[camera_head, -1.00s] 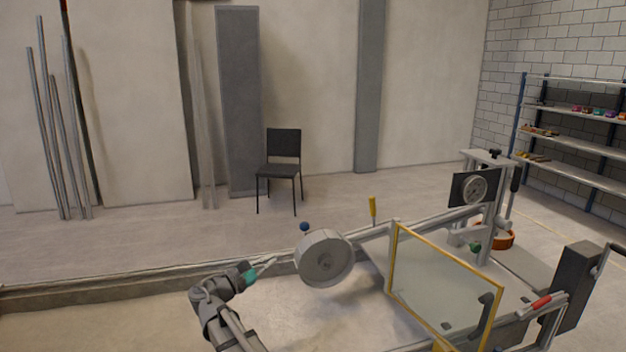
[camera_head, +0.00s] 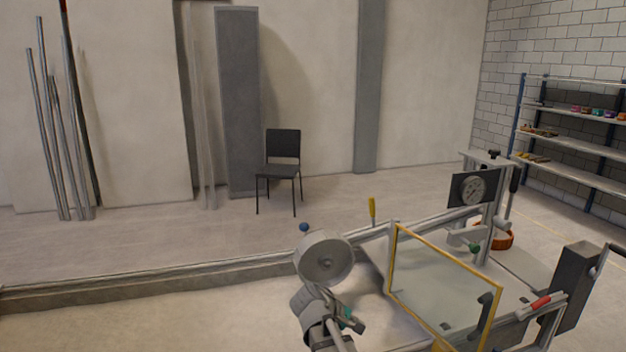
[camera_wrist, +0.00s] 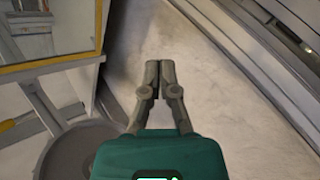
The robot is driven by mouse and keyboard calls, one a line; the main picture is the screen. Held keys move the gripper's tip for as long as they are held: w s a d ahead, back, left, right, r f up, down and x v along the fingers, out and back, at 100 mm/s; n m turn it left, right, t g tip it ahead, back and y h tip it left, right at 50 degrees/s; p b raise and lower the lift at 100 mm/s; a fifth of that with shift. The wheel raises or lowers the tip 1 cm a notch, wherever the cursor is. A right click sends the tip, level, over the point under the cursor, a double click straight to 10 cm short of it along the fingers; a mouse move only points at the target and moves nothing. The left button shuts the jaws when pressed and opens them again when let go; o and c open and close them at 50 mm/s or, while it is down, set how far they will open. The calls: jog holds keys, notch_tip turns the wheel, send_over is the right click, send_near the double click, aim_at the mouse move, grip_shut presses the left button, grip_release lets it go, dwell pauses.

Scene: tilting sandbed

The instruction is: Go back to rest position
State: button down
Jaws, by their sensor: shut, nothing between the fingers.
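My gripper (camera_wrist: 160,66) is shut and empty; its two grey fingers meet at the tips above pale floor in the wrist view. In the head view my gripper (camera_head: 352,322) is at the bottom centre, below the grey round drum (camera_head: 325,258) and left of the yellow-framed clear panel (camera_head: 440,280). My own wrist partly hides it, so its fingers are hard to make out there. In the wrist view a dark round disc (camera_wrist: 75,155), probably the drum, lies at the lower left beside the gripper.
The sandbed rig carries a dial gauge (camera_head: 473,188), a yellow handle (camera_head: 372,209), a blue knob (camera_head: 304,227) and a red-handled lever (camera_head: 541,302). A black chair (camera_head: 283,170) stands by the back wall.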

jog(key=s+d+f+m+g+y, duration=0.1)
jog(key=s+d+f+m+y, duration=0.1)
jog(key=s, duration=0.4)
jog(key=s+d+f+m+g+y, duration=0.2)
jog(key=s+d+f+m+y, duration=0.1)
jog(key=s+m+y, duration=0.3)
jog(key=shift+s+d+f+m+y, duration=0.2)
jog(key=shift+s+f+m+y, duration=0.1)
jog(key=shift+f+m+y, duration=0.15)
